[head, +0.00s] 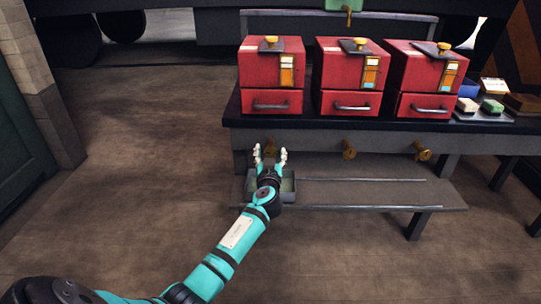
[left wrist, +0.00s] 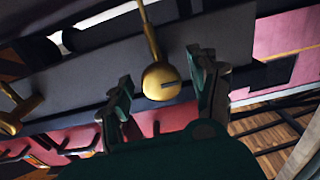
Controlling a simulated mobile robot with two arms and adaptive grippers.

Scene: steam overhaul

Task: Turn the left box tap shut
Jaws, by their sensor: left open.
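The left box tap (head: 270,145) is a brass fitting on the bench front below the left red box (head: 272,75). My left gripper (head: 270,155) is open just in front of it, one finger to each side in the head view. In the left wrist view, the brass tap (left wrist: 161,83) shows a round slotted end and a thin stem between the open fingers of my left gripper (left wrist: 165,75). I see no clear contact. The gripper partly hides the tap in the head view. My right gripper is not in view.
A middle tap (head: 349,150) and a right tap (head: 423,151) sit along the bench front. A small tray (head: 289,186) stands on the lower shelf (head: 370,194) under my gripper. The middle box (head: 350,75) and right box (head: 422,75) stand above. The floor at left is clear.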

